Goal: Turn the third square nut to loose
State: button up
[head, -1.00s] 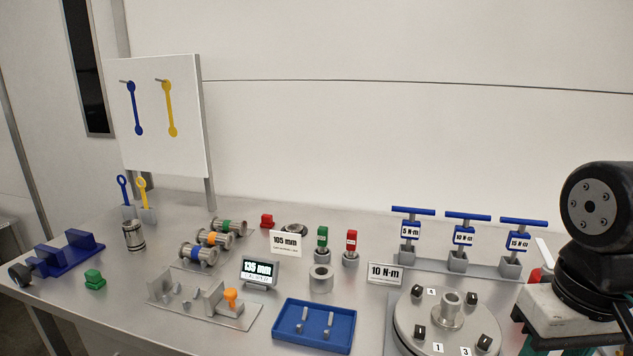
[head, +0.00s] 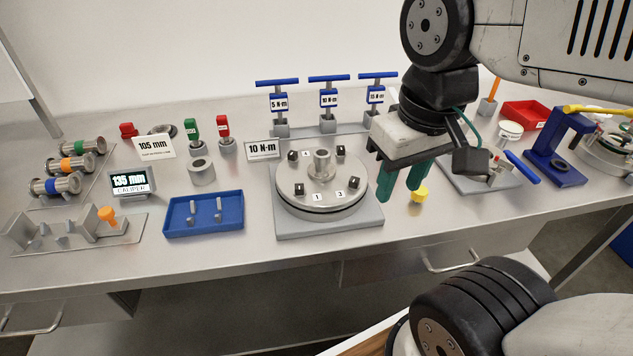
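A round metal flange (head: 322,200) with a central hub stands on a grey base plate. Four black square nuts are spread around its top. The front right nut (head: 354,183) is closest to the label 3 (head: 338,195); the label 1 (head: 317,197) is beside the front left nut (head: 299,188). Whether any nut is tight or loose cannot be told. My gripper (head: 402,188) points down to the right of the flange, apart from it. Its two green fingers are spread with nothing visible between them.
A 10 N·m sign (head: 262,149) and blue T-handled torque tools (head: 328,100) stand behind the flange. A blue tray (head: 204,226) is at its left. A small yellow part (head: 420,194) and a blue clamp frame (head: 556,160) are at the right. Bare table lies in front.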

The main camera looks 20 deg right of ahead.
aim_at(353, 184)
jog(key=z, duration=0.9)
jog(key=k, duration=0.8)
jog(key=u, duration=1)
jog(key=i, duration=0.5)
jog(key=z, duration=0.05)
